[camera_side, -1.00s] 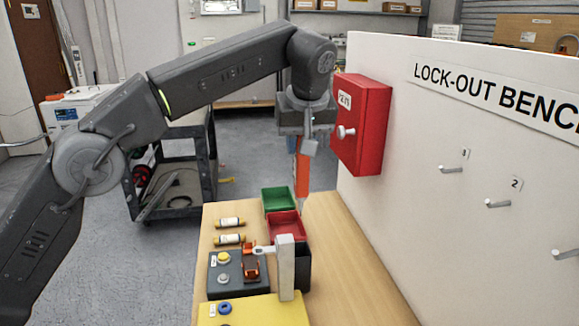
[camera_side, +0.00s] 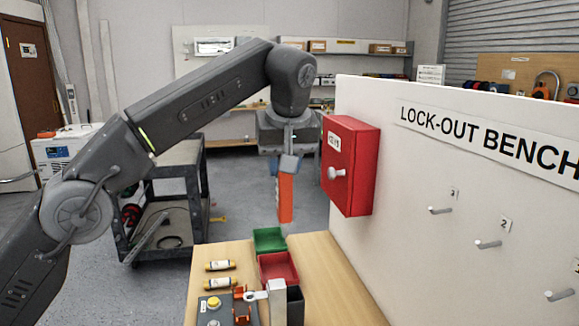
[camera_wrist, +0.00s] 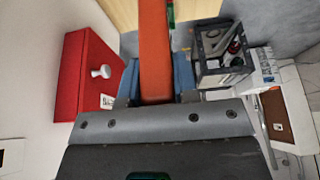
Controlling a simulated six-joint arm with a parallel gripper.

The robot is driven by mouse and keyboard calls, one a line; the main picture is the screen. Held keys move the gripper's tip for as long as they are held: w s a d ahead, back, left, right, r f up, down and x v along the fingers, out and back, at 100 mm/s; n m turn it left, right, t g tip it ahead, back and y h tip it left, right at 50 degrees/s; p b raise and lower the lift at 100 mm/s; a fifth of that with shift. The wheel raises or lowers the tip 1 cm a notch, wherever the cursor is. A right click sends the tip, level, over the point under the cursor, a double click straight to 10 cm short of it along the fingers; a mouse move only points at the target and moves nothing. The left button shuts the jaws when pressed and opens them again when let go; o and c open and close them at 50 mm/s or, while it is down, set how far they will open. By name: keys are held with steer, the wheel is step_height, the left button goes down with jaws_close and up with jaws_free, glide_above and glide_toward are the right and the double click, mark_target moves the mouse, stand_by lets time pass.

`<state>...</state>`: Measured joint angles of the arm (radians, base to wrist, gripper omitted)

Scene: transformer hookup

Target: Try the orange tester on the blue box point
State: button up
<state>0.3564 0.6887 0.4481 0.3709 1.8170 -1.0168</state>
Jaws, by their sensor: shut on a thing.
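The orange tester (camera_side: 285,199) hangs upright from my gripper (camera_side: 288,165), its lower end in the air above the green tray. My gripper's blue fingers are shut on the tester's upper part. In the wrist view the tester (camera_wrist: 154,48) runs up out of the frame between the fingers (camera_wrist: 156,82); its far end is cut off. No blue box point shows in either current view. A dark box with a yellow button (camera_side: 213,303) is partly in the side view at the bottom edge.
A green tray (camera_side: 269,232) and a red tray (camera_side: 278,258) sit on the wooden bench (camera_side: 325,265), with two yellow-banded cylinders (camera_side: 219,265) to their left. A pale upright post (camera_side: 277,300) stands in front. A red cabinet (camera_side: 364,170) on the white board is close to the right.

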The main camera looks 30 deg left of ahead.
steer(key=s+a+f, duration=0.1)
steer(key=s+a, duration=0.2)
steer(key=s, duration=0.5)
steer(key=s+a, duration=0.2)
steer(key=s, duration=0.7)
step_height(320, 180, down, 16)
steer(key=shift+w+a, duration=0.15)
steer(key=shift+w, duration=0.15)
steer(key=shift+f, duration=0.65)
stand_by(1.6)
